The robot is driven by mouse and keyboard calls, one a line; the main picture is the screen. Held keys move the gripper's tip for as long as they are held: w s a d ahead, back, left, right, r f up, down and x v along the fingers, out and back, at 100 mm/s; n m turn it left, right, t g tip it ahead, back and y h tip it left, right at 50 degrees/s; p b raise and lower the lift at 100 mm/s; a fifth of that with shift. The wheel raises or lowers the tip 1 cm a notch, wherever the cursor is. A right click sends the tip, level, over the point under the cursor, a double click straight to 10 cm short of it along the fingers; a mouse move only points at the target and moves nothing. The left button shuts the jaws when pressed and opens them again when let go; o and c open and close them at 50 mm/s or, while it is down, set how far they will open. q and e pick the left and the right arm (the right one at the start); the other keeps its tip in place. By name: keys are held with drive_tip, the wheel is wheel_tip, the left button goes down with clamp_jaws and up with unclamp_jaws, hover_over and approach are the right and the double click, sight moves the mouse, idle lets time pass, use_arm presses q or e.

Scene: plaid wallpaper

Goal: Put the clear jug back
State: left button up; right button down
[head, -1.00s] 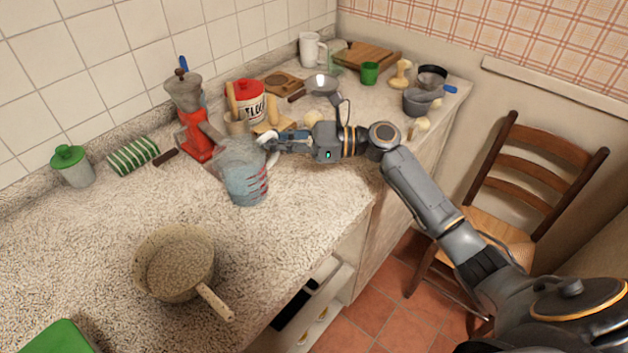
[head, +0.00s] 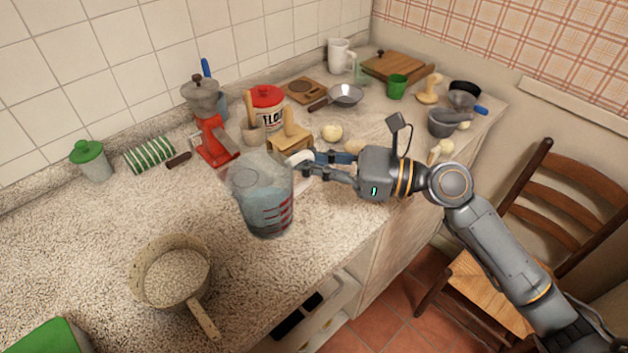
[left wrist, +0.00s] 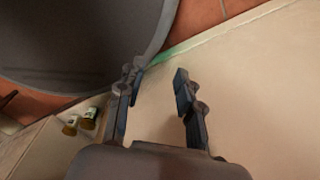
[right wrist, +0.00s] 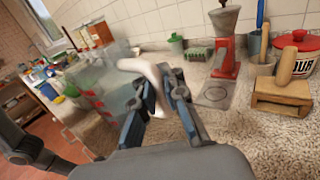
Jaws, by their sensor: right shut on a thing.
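The clear jug (head: 265,200), with red markings on its side, shows left of my right gripper (head: 308,163) in the head view. My right gripper is shut on the jug's pale handle, and the jug looks upright. In the right wrist view, the handle (right wrist: 146,78) sits between the fingers of this gripper (right wrist: 158,95), with the jug body (right wrist: 105,90) to the left. My left gripper (left wrist: 158,88) shows only in the left wrist view, with its fingers apart and nothing between them.
A beige saucepan (head: 172,275) stands in front on the counter. Behind the jug are a red grinder (head: 212,140), a flour tin (head: 268,108) and a wooden block (head: 290,137). A chair (head: 520,240) stands right of the counter.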

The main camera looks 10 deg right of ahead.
drive_tip(key=w+d+f, duration=0.1)
drive_tip(key=w+f, duration=0.2)
drive_tip(key=w+d+f, duration=0.1)
drive_tip(key=w+f, duration=0.2)
drive_tip(key=f, duration=0.1)
drive_tip(key=w+d+f, duration=0.2)
drive_tip(key=w+f, duration=0.1)
drive_tip(key=w, duration=0.1)
drive_tip(key=shift+w+f, duration=0.1)
drive_tip(key=shift+f, duration=0.7)
drive_tip(key=shift+f, duration=0.1)
drive_tip(key=c, duration=1.4)
unclamp_jaws()
